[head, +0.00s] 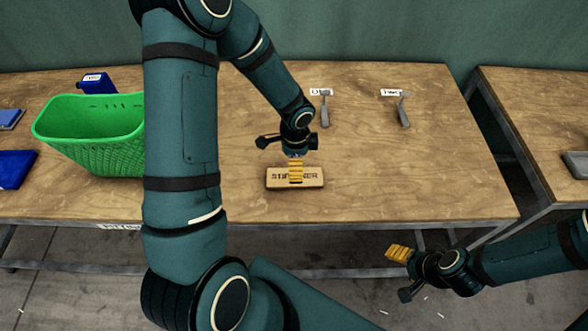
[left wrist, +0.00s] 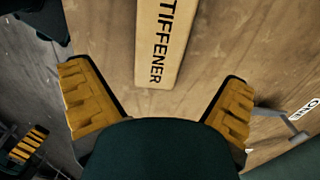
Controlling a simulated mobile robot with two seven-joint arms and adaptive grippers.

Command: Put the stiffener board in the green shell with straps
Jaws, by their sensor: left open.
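The stiffener board (head: 314,183) is a small tan block marked with black letters, lying flat on the wooden table. It also shows in the left wrist view (left wrist: 160,45), beyond and between the fingertips. My left gripper (head: 296,170) is open and over the board, its yellow fingers hiding some letters. The left wrist view shows the fingers (left wrist: 155,95) spread wide with nothing between them. The green shell (head: 75,135) is an open, perforated basket at the table's left; my left arm covers its right side. I see no straps. My right gripper (head: 397,253) is off the table's front edge.
Two grey tools labelled ONE (head: 324,110) and TWO (head: 404,112) lie at the back right. Blue items (head: 14,168) lie left of the shell, and a blue container (head: 97,84) stands behind it. The table right of the board is clear.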

